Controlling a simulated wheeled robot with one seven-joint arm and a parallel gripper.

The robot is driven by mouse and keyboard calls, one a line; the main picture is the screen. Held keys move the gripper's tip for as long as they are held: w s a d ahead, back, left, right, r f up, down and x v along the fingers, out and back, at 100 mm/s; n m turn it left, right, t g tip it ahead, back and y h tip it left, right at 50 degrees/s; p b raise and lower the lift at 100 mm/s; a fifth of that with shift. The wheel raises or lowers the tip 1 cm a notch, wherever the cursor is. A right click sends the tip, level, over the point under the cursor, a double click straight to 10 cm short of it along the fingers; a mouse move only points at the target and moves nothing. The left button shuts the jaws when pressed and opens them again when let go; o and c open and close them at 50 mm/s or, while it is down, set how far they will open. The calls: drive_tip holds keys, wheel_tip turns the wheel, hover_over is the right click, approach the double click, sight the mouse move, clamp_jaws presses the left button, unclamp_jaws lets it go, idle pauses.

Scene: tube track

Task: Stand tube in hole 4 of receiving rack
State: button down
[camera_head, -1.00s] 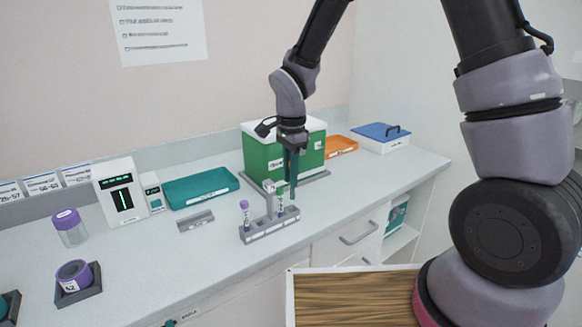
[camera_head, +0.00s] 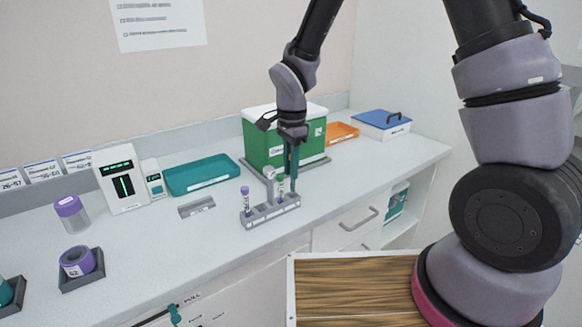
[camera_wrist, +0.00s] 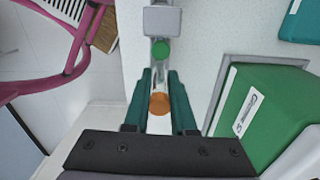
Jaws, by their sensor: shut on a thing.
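My gripper (camera_head: 292,183) points down over the right end of the grey rack (camera_head: 262,217) on the counter. In the wrist view its teal fingers (camera_wrist: 160,108) are shut on an orange-capped tube (camera_wrist: 159,103). The fingers hide this tube in the head view, and I cannot tell whether its lower end is in a hole. A green-capped tube (camera_head: 281,185) stands in the rack just left of the fingers; its cap also shows in the wrist view (camera_wrist: 160,48). A purple-capped tube (camera_head: 246,193) stands near the rack's left end. Hole numbers are not readable.
A grey block (camera_head: 269,172) rises beside the green-capped tube. A green box (camera_head: 262,143) with a white lid stands close behind my gripper. A teal tray (camera_head: 202,175) and a small grey block (camera_head: 196,207) lie left. The counter in front of the rack is clear.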

drive_tip(key=shift+f, duration=0.5)
idle(0.6)
drive_tip(key=shift+f, duration=0.45)
drive_tip(key=shift+f, duration=0.15)
drive_tip(key=shift+f, duration=0.5)
drive_tip(key=c, duration=0.7)
unclamp_jaws()
drive_tip(key=shift+o, duration=0.2)
drive_tip(key=shift+r, duration=0.15)
